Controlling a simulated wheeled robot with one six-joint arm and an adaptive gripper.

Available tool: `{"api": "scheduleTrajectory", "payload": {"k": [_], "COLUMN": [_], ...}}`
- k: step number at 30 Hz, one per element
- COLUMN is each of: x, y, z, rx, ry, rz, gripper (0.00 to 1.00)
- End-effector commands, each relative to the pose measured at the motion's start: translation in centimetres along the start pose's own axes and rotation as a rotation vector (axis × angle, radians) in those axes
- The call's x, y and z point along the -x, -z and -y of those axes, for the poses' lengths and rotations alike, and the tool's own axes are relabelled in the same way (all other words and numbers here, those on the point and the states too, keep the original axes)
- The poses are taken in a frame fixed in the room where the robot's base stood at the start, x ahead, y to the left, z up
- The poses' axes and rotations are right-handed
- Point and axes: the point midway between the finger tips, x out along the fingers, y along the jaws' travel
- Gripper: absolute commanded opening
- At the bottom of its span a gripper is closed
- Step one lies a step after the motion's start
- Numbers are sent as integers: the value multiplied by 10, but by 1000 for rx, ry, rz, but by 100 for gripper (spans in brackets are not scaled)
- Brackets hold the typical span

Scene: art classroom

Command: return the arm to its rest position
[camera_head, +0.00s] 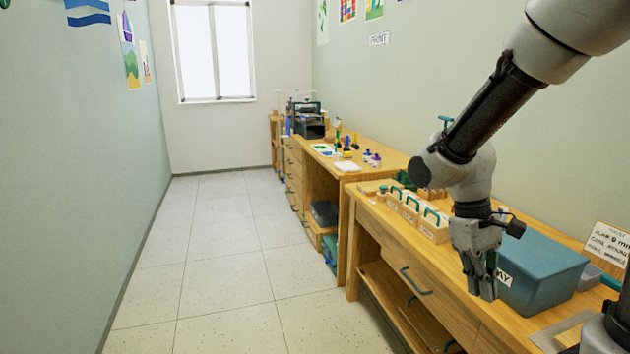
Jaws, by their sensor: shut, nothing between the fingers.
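My arm reaches in from the upper right of the head view and bends down at the elbow and wrist. My gripper (484,292) points downward over the front part of the near wooden bench (440,276). Its fingers are shut and empty. It hangs just in front of and left of a blue-grey lidded box (545,270), covering part of the box's label. I cannot tell how high above the bench top the fingertips are.
Small wooden boxes with green handles (433,225) stand behind and left of my gripper. A sign (608,243) stands at the right. A farther bench (322,152) holds bottles and paper. The tiled floor (230,255) on the left is clear.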

Motion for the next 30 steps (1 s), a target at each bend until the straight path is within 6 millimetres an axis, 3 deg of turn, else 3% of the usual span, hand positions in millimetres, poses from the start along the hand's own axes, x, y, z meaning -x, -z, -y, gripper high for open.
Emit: {"api": "scheduleTrajectory", "payload": {"k": [6, 15, 20, 30], "x": [45, 90, 100, 99], "y": [-50, -107, -120, -120], "z": [-6, -24, -31, -31], "rx": [-187, -353, -397, -401], "ry": [97, 90, 77, 77], "rz": [-303, -619, -681, -682], "gripper": [0, 0, 0, 0]}}
